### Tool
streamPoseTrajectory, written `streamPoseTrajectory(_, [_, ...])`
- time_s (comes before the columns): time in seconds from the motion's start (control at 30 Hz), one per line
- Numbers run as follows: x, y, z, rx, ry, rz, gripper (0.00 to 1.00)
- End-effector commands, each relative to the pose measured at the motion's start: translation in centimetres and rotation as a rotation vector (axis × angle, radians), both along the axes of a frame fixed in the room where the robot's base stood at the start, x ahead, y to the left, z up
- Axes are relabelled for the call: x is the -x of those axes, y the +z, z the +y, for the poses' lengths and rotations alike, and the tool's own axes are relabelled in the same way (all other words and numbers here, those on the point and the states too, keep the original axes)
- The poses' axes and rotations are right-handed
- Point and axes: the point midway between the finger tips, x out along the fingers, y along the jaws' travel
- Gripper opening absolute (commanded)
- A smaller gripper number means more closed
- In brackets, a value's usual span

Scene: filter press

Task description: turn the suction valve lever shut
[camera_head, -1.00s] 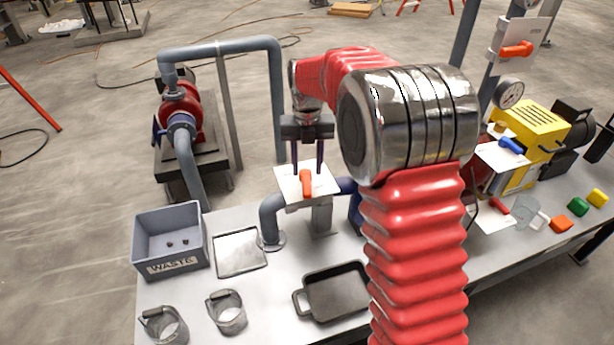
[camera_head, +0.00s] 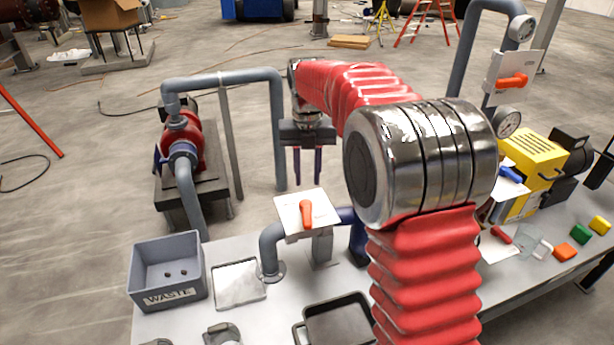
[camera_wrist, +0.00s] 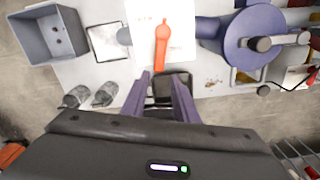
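An orange lever (camera_head: 307,213) sits on a white plate (camera_head: 290,211) over the grey and blue pipe fitting on the bench. The lever also shows in the wrist view (camera_wrist: 161,48), its narrow arm pointing down the picture toward my fingers. My gripper (camera_head: 307,181) hangs with its fingers down, just above the plate's far edge in the head view. In the wrist view my gripper (camera_wrist: 161,78) has its two purple fingers apart, with nothing held between them. The fingertips look apart from the lever; the exact distance is unclear.
A WASTE bin (camera_head: 190,262), a flat tray (camera_head: 239,285) and a black pan (camera_head: 338,325) stand on the bench. Pipework (camera_head: 276,120) rises behind my gripper. Another orange lever (camera_head: 512,82) and a blue lever (camera_head: 510,175) are at right. My arm hides the bench's middle.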

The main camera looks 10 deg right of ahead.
Motion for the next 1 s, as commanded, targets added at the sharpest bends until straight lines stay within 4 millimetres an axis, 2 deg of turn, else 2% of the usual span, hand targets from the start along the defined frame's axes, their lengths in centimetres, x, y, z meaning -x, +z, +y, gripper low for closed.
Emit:
streamPoseTrajectory(0.17, [1.5, 1.5, -0.3, -0.003, -0.146, -0.026, 0.14])
streamPoseTrajectory(0.37, [4.6, 3.6, -0.6, -0.02, -0.44, -0.074, 0.0])
streamPoseTrajectory(0.7, [10.5, 6.4, -1.0, -0.086, -0.973, -0.148, 0.0])
streamPoseTrajectory(1.0, [15.9, 7.5, -1.4, -0.182, -1.44, -0.194, 0.0])
